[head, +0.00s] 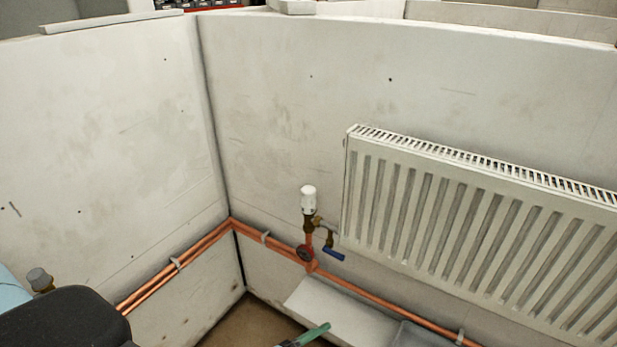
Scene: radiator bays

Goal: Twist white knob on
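The white knob (308,198) is a ribbed white cylinder. It stands upright on top of a brass valve (309,223), left of the radiator's lower left corner. It looks seated on the valve, but I cannot tell from here whether it is tight. A copper pipe runs down from the valve. No gripper is near the knob, and no fingertips of either gripper show in the head view. A dark rounded shape at the lower left may be part of my own arm.
A white radiator (480,230) hangs on the right wall. Below the knob are a dark red wheel (305,253), a blue lever (333,254) and copper pipes (372,294). A white ledge (340,312) and a green-handled item (312,334) are lower. A grey-capped brass fitting (40,279) is at left.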

